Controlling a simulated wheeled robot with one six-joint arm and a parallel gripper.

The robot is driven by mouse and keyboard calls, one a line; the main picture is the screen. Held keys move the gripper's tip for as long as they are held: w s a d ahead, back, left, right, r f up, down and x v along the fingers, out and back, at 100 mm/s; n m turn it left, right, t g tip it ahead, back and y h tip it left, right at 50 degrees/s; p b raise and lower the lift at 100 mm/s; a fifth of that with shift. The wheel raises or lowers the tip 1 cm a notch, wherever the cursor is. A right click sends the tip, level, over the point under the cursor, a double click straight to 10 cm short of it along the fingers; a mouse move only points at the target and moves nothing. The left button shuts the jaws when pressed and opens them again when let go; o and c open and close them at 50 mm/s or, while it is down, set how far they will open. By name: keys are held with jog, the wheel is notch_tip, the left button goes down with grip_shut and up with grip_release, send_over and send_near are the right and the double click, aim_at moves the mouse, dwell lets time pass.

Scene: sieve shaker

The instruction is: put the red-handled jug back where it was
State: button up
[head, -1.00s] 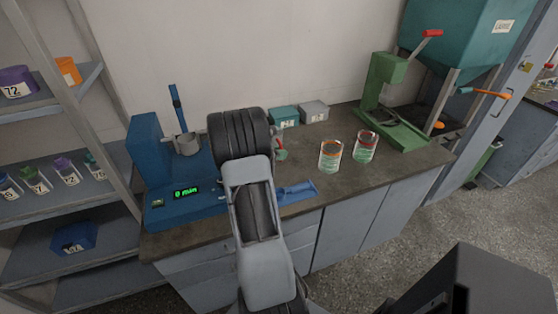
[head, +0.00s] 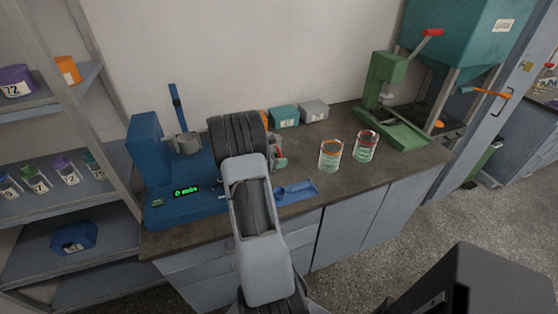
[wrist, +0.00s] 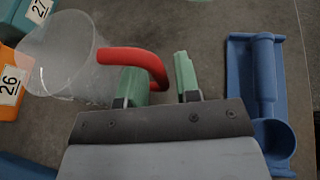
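The red-handled jug (wrist: 62,55) is a clear vessel in the upper left of the wrist view, with a thick curved red handle (wrist: 125,56). It appears to stand on the counter. My gripper (wrist: 160,80) has two green fingers, spread apart. The handle's outer end lies between them, close to the left finger, with a gap to the right finger. In the head view my arm hides most of the jug and gripper; a little red and green shows just right of my wrist.
A blue scoop-like tool in a tray (wrist: 240,80) lies right of the gripper. An orange box (wrist: 12,85) and teal box (wrist: 30,15) sit by the jug. Two labelled jars (head: 330,155) (head: 365,146) stand right. A blue machine (head: 145,150) is left, a green press (head: 385,90) right.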

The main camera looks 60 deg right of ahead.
jog(key=shift+o, duration=0.6)
jog(key=shift+r, duration=0.1)
jog(key=shift+r, duration=0.2)
jog(key=v, duration=1.2)
jog(key=s+a+r+m+t+y, duration=0.2)
jog(key=a+m+t+y, duration=0.1)
jog(key=a, duration=0.8)
jog(key=s+a+r+m+t+y, duration=0.2)
jog(key=a+m+y, duration=0.3)
jog(key=a, duration=0.6)
jog(key=s+a+r+m+t+y, duration=0.2)
jog(key=s+a+m+t+y, duration=0.1)
jog(key=a, duration=0.9)
jog(key=shift+s+r+m+t+y, duration=0.15)
jog(key=shift+m+t+y, duration=0.45)
jog(key=shift+m, duration=0.4)
jog(key=shift+r, duration=0.1)
notch_tip(320, 180, up, 4)
jog(key=p, duration=0.3)
jog(key=shift+p, duration=0.3)
